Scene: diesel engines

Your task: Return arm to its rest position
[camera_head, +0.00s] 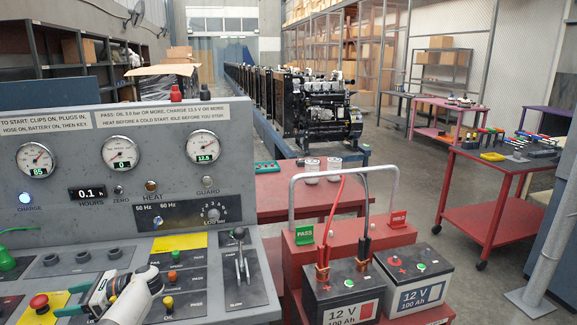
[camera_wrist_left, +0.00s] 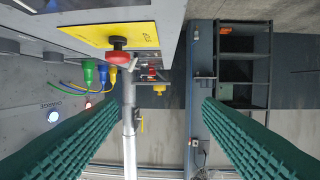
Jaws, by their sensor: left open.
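My left gripper (camera_head: 82,300) is at the lower left of the head view, over the lower part of the grey control panel (camera_head: 252,155). Its white wrist reaches in at the bottom edge. In the left wrist view its two green ribbed fingers (camera_wrist_left: 163,108) are spread wide with nothing between them. A red mushroom button (camera_head: 39,302) on a yellow plate is just left of the gripper. A red knob on a yellow plate (camera_wrist_left: 117,43) shows beyond the fingers in the wrist view. My right arm and gripper are not in view.
Two 12 V batteries (camera_head: 343,297) (camera_head: 413,279) stand on a red trolley (camera_head: 308,252) right of the panel. A lever (camera_head: 241,262) and knobs rise from the panel near the gripper. A red table (camera_head: 485,203) stands at right. Floor (camera_head: 415,190) is free between them.

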